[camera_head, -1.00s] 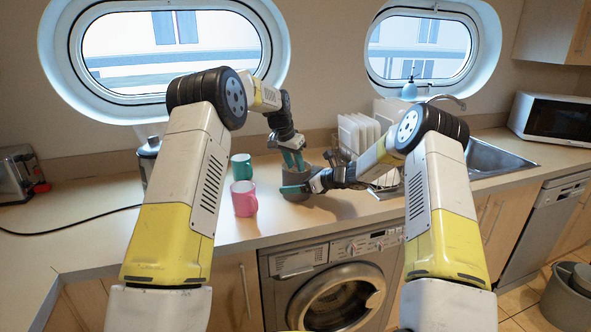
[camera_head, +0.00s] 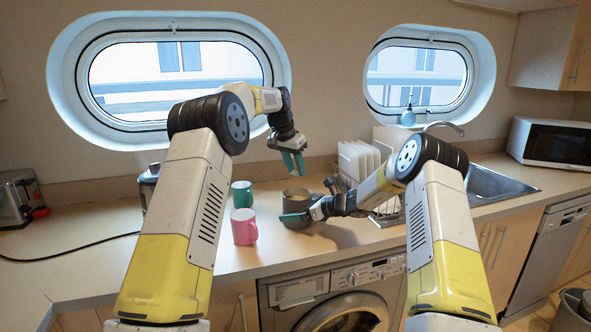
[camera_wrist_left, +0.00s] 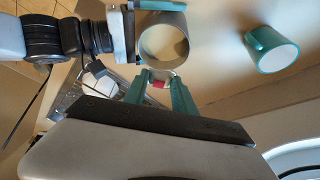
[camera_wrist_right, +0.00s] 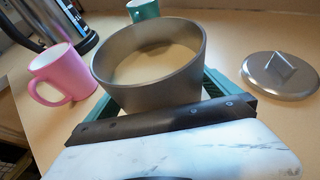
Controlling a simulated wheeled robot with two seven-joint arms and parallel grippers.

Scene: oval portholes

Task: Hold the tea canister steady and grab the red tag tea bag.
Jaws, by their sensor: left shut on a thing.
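The grey, round, open-topped tea canister (camera_head: 296,203) stands upright on the counter. It also shows in the left wrist view (camera_wrist_left: 184,42) and in the right wrist view (camera_wrist_right: 150,95). My right gripper (camera_head: 290,215) has its teal fingers on both sides of the canister, low against its wall. My left gripper (camera_head: 294,168) is raised above the canister, clear of its rim. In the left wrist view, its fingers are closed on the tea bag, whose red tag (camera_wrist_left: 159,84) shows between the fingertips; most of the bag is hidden.
A pink mug (camera_head: 244,227) and a green mug (camera_head: 242,194) stand left of the canister. A round metal lid (camera_wrist_right: 280,75) lies on the counter beside it. White plates (camera_head: 357,160) stand in a rack behind. A kettle (camera_head: 148,183) and toaster (camera_head: 18,198) stand further left.

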